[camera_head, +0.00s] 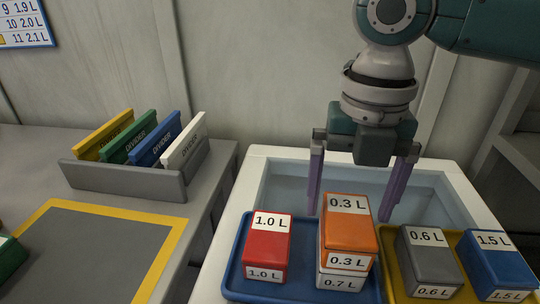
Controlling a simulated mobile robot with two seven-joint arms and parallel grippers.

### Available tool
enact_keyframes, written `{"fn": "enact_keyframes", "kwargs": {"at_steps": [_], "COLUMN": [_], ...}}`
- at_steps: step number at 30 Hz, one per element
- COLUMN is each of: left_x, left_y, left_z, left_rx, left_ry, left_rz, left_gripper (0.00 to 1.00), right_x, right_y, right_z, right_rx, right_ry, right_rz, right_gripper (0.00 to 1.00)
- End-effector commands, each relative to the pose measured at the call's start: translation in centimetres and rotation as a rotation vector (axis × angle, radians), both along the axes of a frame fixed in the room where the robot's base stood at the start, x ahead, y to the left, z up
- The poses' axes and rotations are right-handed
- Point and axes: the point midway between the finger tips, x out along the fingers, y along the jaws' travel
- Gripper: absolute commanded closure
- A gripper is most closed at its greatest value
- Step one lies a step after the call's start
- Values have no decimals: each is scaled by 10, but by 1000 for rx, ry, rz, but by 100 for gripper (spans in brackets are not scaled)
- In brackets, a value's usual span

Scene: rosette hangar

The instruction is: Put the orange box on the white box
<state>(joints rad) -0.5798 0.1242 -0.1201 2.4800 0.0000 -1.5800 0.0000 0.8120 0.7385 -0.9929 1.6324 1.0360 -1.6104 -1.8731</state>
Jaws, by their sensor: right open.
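The orange box (349,232), labelled 0.3 L, sits on top of the white box (343,282), labelled 0.7 L, in the blue tray (237,270). The orange box hides most of the white box; mainly its labelled front shows. My right gripper (350,203) comes down from above, open and empty. Its two purple fingers are spread to either side of the orange box's far end, with a visible gap on each side. I see no contact with the box. My left gripper is not in view.
A red box (267,246) stands left of the stack in the blue tray. Grey (430,258) and blue (494,260) boxes stand in a yellow tray (388,245) at right. A divider rack (130,183) and yellow-bordered mat (92,253) are on the left table.

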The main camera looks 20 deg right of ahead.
Motion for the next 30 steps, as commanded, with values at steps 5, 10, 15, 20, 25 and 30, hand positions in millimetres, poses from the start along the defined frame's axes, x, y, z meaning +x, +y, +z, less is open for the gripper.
{"fn": "enact_keyframes", "kwargs": {"at_steps": [5,10,15,20,25,30], "left_x": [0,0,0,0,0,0], "left_y": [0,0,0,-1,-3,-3], "left_z": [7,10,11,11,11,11], "left_rx": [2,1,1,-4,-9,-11], "left_ry": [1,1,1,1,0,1], "left_rz": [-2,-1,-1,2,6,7], "left_gripper": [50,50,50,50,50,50], "right_x": [1,1,-1,-14,-46,-81], "right_y": [0,0,2,32,88,111], "right_z": [45,76,88,62,21,-1], "right_rx": [0,2,3,50,209,375], "right_ry": [-5,-3,-1,-19,-51,-30], "right_rz": [0,-1,-7,-132,-548,-1173], "right_gripper": [0,0,0,0,0,0]}}
